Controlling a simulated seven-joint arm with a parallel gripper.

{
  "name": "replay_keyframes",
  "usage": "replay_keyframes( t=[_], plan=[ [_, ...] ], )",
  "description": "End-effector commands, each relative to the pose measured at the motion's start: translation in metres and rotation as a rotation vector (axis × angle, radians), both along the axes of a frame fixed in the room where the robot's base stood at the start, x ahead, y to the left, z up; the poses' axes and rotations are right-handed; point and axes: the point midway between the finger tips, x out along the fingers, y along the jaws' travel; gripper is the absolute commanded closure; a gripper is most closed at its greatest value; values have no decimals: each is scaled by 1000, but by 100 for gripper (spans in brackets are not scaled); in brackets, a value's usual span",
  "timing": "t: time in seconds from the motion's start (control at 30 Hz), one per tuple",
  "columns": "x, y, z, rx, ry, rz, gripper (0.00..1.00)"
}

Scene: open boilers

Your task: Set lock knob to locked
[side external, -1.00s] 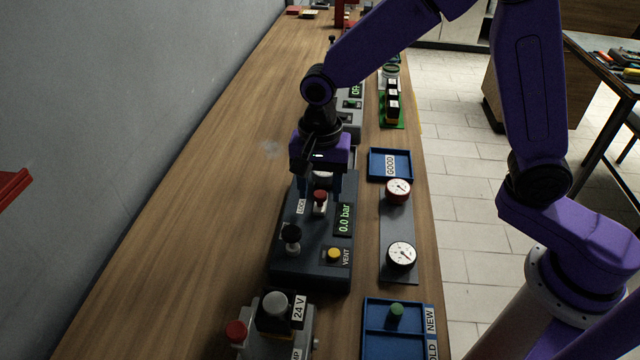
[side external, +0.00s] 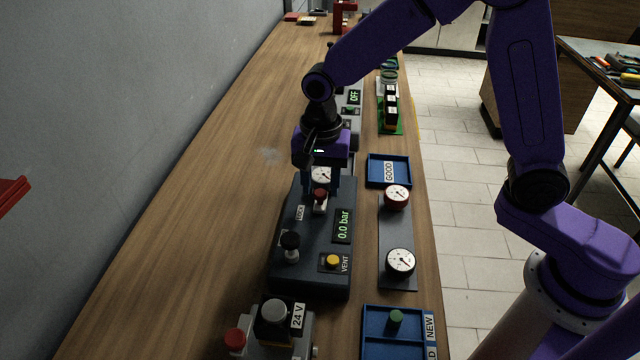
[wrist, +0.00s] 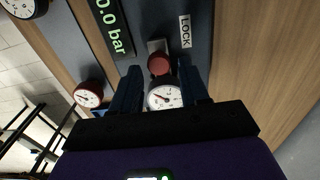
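The red lock knob (side external: 320,194) stands on the dark boiler box (side external: 315,265), close to the LOCK label (side external: 299,213). In the wrist view the red knob (wrist: 159,63) shows between the tips of my gripper (wrist: 159,68), with the LOCK label (wrist: 185,31) beside it. My gripper (side external: 320,190) points down over the far end of the box. Its fingers are apart, with a visible gap on both sides of the knob. I cannot tell whether the knob points to locked.
A white gauge (wrist: 164,97) sits on the box close to the fingers. The box also carries a 0.0 bar display (side external: 343,226), a black knob (side external: 290,240) and a yellow VENT button (side external: 332,261). Two gauges and a blue GOOD tray (side external: 374,171) stand to the right. Bare wood lies left.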

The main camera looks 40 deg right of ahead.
Motion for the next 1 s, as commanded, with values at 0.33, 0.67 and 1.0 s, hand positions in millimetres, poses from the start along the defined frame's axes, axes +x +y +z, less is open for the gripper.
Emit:
replay_keyframes(
  t=[0.33, 0.67, 1.0],
  plan=[
    [-2, 2, 1, 1, 2, 2, 47],
    [0, 3, 48, 6, -4, 2, 47],
    [-1, 2, 120, 4, -3, 2, 47]
  ],
)
